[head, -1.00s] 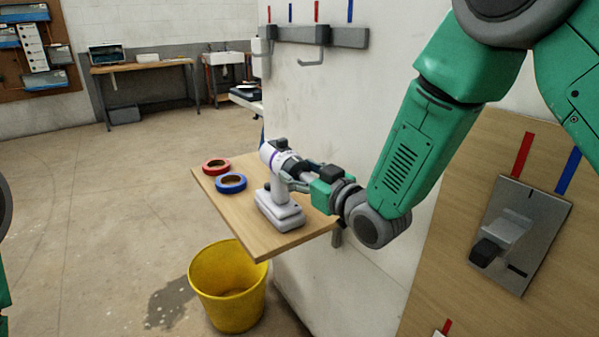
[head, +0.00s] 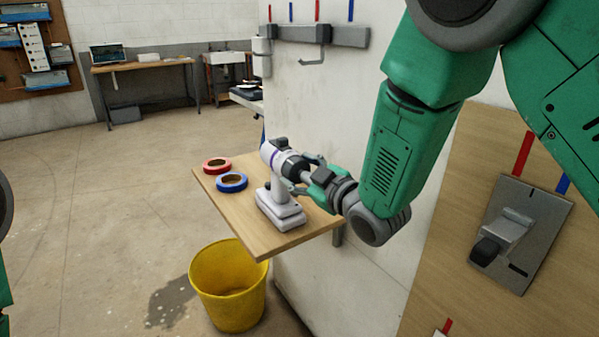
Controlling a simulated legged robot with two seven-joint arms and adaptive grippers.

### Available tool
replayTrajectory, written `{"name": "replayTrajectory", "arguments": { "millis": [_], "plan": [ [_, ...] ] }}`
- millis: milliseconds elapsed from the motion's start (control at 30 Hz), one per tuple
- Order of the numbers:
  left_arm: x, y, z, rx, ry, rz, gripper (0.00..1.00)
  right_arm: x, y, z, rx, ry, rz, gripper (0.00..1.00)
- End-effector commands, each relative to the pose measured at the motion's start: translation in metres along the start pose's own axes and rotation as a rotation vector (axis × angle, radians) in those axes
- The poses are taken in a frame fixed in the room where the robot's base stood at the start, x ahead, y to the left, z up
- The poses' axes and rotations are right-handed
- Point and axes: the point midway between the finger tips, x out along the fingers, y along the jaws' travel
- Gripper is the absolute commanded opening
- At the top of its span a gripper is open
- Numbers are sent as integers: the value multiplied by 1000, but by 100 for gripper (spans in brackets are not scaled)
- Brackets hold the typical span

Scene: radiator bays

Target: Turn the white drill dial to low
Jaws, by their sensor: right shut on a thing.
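The white drill (head: 278,200) stands upright on its wide base on a wooden shelf (head: 235,215). It has a purple ring, a dark collar (head: 294,164) toward its front end and a dark knob (head: 281,142) on top. My right gripper (head: 305,177) is at the drill's front end, to the right of the collar. It is shut with its fingers around that front end. The fingers partly hide what they hold, and I cannot read any setting mark on the dial. My left gripper is out of view.
A red tape roll (head: 217,165) and a blue tape roll (head: 231,182) lie left of the drill. A yellow bucket (head: 228,287) stands on the floor below the shelf. A wall panel with a lever (head: 505,232) is at the right. The floor at left is clear.

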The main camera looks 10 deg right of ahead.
Motion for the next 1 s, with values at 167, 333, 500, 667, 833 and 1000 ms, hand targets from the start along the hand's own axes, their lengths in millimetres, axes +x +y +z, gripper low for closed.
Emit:
{"name": "replayTrajectory", "arguments": {
  "millis": [167,333,500,667,833,1000],
  "plan": [
    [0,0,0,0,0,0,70,0,-2,0,0,-1,-4,20],
    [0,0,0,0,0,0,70,0,-2,0,1,-1,-4,66],
    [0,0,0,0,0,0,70,0,-1,0,1,-1,-3,70],
    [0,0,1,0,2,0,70,-1,-1,0,1,0,-2,70],
    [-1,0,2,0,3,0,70,-19,-1,0,1,-2,-2,70],
    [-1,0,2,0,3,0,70,-48,-1,1,2,-3,-2,70]
  ]
}}
